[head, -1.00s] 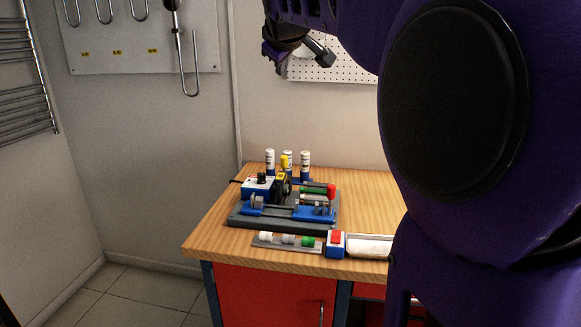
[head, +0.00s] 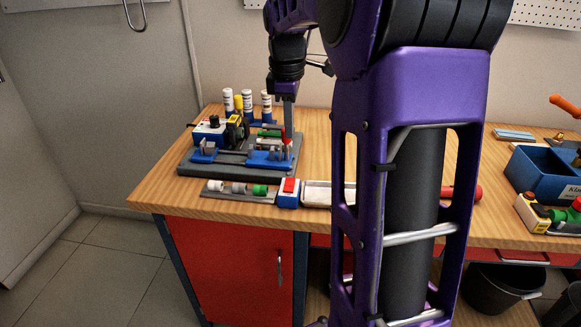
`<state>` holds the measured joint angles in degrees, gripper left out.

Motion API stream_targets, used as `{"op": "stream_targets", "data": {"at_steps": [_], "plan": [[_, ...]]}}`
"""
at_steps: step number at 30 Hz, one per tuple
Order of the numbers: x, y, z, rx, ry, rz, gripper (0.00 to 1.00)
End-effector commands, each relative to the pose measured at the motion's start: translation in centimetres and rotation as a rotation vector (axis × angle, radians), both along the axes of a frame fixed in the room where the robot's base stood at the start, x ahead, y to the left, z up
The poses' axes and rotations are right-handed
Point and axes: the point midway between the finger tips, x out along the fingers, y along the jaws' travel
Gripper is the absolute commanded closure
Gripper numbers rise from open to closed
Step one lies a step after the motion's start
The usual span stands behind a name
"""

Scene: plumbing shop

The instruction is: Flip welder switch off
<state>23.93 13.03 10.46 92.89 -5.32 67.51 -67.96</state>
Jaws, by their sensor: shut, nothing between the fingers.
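The welder (head: 236,160), a blue and grey bench machine on a dark grey base plate, sits at the left of the wooden bench. Its white-topped box with a black knob (head: 213,122) stands at its back left. A small blue and white box with a red rocker on top (head: 289,191) stands at the bench's front; I cannot tell which of these carries the welder switch. My gripper (head: 289,128) points down, shut and empty, over the right end of the machine. It partly covers the red-tipped lever there; I cannot tell if they touch.
Several white bottles (head: 247,101) stand behind the machine. A strip with white and green fittings (head: 238,191) and a pale tray (head: 318,194) lie along the front edge. A blue bin (head: 545,178) stands at the right. My arm hides the middle of the bench.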

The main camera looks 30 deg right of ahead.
Motion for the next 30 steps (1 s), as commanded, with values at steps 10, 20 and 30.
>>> {"op": "stream_targets", "data": {"at_steps": [10, 20, 30], "plan": [[-0.1, 0.0, -0.1, 0.004, 0.005, 0.003, 1.0], [0.2, -0.3, -4.0, 0.006, 0.009, 0.002, 1.0], [0.9, -0.8, -11.0, 0.004, 0.007, 0.002, 1.0]]}}
